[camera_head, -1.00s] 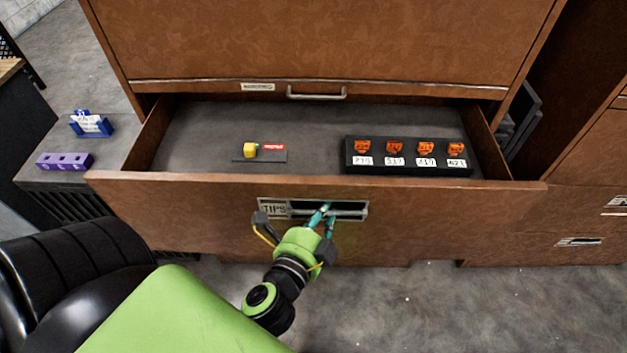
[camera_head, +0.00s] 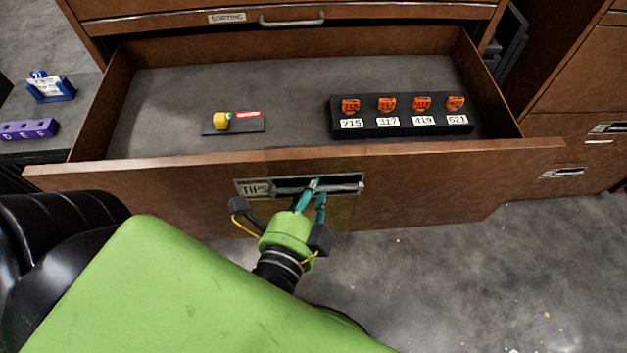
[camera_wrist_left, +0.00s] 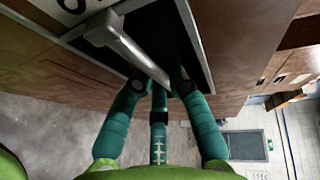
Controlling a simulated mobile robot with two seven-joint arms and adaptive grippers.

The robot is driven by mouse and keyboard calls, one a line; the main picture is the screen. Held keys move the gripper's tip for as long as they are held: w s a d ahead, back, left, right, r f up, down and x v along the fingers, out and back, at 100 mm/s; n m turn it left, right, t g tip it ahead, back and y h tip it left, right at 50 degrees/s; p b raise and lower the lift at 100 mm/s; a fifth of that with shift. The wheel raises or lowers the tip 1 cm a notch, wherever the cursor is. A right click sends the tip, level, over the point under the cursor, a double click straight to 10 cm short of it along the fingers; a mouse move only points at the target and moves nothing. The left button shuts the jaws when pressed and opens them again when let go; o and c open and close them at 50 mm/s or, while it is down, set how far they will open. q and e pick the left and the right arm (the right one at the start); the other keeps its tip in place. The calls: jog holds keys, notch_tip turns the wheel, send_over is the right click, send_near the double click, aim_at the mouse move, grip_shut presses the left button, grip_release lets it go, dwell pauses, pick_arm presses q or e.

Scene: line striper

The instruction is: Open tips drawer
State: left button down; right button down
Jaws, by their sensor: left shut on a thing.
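The brown tips drawer (camera_head: 420,175) stands open, pulled well out of the cabinet, with a "TIPS" label (camera_head: 254,189) on its front. Its metal handle (camera_head: 335,187) is a bar in a dark recess, which also shows in the left wrist view (camera_wrist_left: 125,45). My left gripper (camera_head: 313,190) is shut on this handle, with its teal fingers at the bar in the left wrist view (camera_wrist_left: 160,88). Inside the drawer, a black rack (camera_head: 400,125) holds several orange tips (camera_head: 387,104) over number labels. A yellow piece (camera_head: 220,121) sits on a small dark plate (camera_head: 236,128) with a red label.
A closed drawer labelled "SORTING" (camera_head: 190,24) is above. At the left, a side surface holds a purple block (camera_head: 28,130) and a blue card holder (camera_head: 50,88). Another cabinet (camera_head: 585,80) stands at the right. The grey floor (camera_head: 470,280) in front is clear.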

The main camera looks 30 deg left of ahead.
pick_arm(q)
jog(key=c, duration=1.5)
grip_release()
jog(key=shift+o, duration=0.2)
jog(key=v, duration=1.2)
